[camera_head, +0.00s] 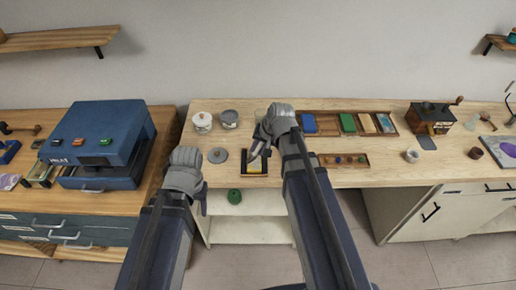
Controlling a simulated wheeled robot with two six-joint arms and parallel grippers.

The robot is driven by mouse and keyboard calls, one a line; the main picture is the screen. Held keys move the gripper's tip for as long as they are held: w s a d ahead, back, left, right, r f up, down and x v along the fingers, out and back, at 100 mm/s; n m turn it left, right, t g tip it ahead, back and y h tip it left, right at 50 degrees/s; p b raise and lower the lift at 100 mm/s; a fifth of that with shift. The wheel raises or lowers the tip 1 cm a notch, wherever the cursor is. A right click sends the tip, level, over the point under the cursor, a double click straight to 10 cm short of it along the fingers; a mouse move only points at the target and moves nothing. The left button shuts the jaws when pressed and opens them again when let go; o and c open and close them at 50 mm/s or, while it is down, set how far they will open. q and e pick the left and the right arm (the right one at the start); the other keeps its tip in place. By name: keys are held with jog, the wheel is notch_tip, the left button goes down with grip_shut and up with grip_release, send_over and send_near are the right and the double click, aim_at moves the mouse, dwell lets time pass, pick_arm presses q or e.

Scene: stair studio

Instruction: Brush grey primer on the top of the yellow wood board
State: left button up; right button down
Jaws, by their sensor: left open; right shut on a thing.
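The yellow wood board (264,157) lies in a dark tray (245,171) near the front edge of the wooden bench. My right gripper (259,146) is over the board and shut on a thin thing that looks like a brush. The gripper hides most of it, and I cannot tell whether its tip touches the board. A grey tin (229,119) stands behind and to the left of the board, with a flat grey disc (217,155) in front of it. My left gripper (203,202) is open and empty, in front of the bench edge, left of the board.
A white lidded pot (202,122) stands left of the tin. A long wooden tray (331,131) with coloured blocks and a smaller tray (344,160) lie to the right. A green roll (235,196) sits below the bench edge.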

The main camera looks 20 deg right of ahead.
jog(key=shift+r, duration=0.1)
notch_tip(320, 180, up, 3)
jog(key=p, duration=0.3)
dwell(0.8)
jog(key=shift+b+x, duration=1)
jog(key=shift+x, duration=0.15)
jog(key=shift+s, duration=0.15)
jog(key=shift+r, duration=0.1)
